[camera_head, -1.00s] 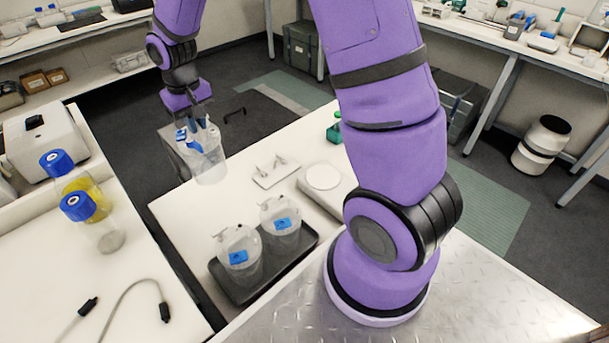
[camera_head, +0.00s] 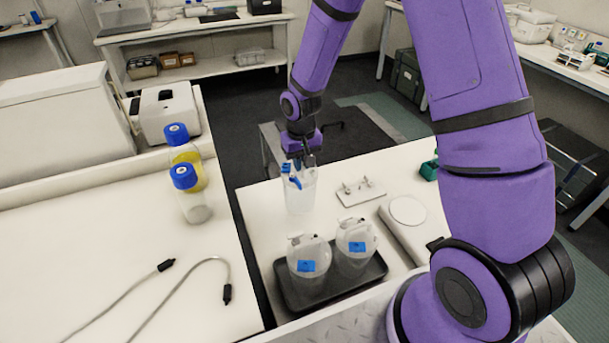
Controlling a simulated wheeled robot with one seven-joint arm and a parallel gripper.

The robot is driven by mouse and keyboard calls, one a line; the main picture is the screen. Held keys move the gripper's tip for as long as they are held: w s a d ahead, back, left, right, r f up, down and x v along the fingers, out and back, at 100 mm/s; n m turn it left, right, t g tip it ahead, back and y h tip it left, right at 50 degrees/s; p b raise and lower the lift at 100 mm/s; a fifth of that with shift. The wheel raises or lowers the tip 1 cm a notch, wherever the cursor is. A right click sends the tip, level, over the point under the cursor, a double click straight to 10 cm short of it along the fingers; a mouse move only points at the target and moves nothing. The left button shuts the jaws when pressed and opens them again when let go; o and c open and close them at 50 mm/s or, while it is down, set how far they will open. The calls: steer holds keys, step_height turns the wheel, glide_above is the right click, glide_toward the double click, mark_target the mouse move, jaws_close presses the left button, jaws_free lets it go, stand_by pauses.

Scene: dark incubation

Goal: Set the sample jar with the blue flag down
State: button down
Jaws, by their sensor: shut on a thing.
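My gripper (camera_head: 302,164) is shut on a clear sample jar (camera_head: 300,196) with blue marks near its top. The jar is upright, and its base shows against the white bench top, behind the black tray (camera_head: 346,292). I cannot tell whether the base touches the bench. The jaws cover part of the jar's top. Two similar clear jars stand in the tray, a left one (camera_head: 308,252) and a right one (camera_head: 356,236), each with a blue label on its front.
A scale with a round pan (camera_head: 408,210) and a small white plate with pegs (camera_head: 361,191) are to the right of the held jar. Blue-capped bottles (camera_head: 187,178) and a cable (camera_head: 180,293) are on the left bench. A dark gap separates the benches.

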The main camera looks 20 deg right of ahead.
mark_target(301, 175)
steer(key=shift+f, duration=2.45)
steer(key=c, duration=1.2)
jaws_free()
steer(key=shift+o, duration=0.2)
step_height(301, 175, up, 12)
steer(key=shift+r, duration=0.2)
